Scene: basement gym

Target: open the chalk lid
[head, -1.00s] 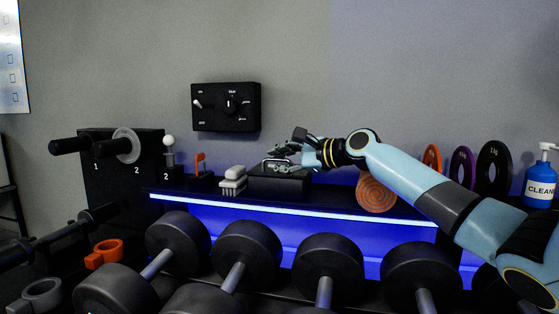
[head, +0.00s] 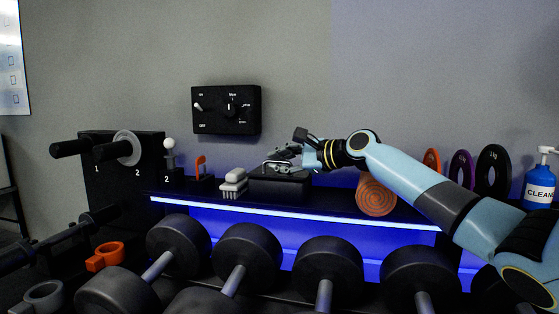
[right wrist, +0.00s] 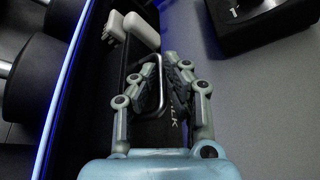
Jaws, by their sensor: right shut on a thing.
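The black chalk box (head: 280,188) stands on the shelf, with its dark lid on top and a thin silver loop handle (head: 270,166). The right wrist view shows the handle (right wrist: 158,62) up close and part of pale lettering on the box. My right gripper (head: 285,159) reaches in from the right, just over the lid. In the right wrist view its fingers (right wrist: 164,88) are shut on the handle, one on either side. The lid looks level on the box; any gap under it is too small to tell. My left gripper is out of view.
White chalk blocks or a brush (head: 234,181) lie close left of the box. A striped orange roll (head: 376,194) stands to its right. Several dumbbells (head: 248,258) fill the front. A black switch panel (head: 226,109) is on the wall above.

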